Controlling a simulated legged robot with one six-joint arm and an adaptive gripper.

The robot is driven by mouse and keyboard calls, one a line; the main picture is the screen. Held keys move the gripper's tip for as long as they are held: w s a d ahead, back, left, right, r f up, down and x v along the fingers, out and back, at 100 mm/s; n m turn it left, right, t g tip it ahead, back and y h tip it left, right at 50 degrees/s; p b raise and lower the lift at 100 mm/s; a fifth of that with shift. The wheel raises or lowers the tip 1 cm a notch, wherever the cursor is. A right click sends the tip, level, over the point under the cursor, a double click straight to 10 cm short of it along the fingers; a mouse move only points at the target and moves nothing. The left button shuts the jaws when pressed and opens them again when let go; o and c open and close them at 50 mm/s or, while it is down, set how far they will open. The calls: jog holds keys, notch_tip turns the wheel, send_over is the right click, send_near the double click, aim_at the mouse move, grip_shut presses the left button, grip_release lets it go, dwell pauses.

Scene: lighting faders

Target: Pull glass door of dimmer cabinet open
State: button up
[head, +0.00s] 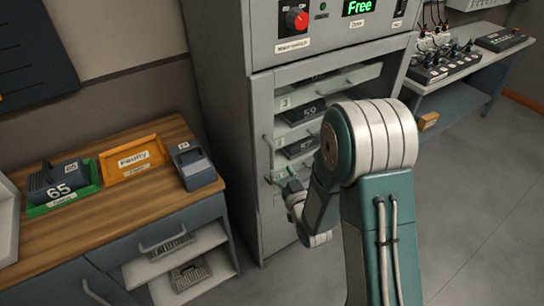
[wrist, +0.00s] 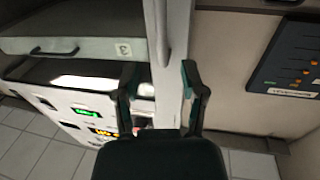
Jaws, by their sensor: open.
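The tall grey dimmer cabinet (head: 219,80) stands at the centre of the head view. Its glass door (head: 262,105) looks shut, with numbered drawers behind the glass. A vertical bar handle (head: 269,153) runs along the door's left edge. My gripper (head: 280,180) is near the handle's lower end, partly hidden by my arm. In the wrist view, which is turned over, my gripper (wrist: 161,82) is open and empty. Its two fingers lie either side of the pale door frame and handle (wrist: 164,35). I cannot tell whether they touch.
A wooden-topped bench (head: 110,222) at the left holds a green tray (head: 60,206), an orange tray (head: 150,172) and a dark device (head: 196,168). A table (head: 480,62) with control gear stands at the right. The floor (head: 470,200) at the right is clear.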

aim_at(272, 158)
jog(key=x, duration=0.6)
jog(key=shift+a, duration=0.3)
jog(key=shift+w+a, duration=0.2)
jog(key=shift+w, duration=0.55)
grip_shut()
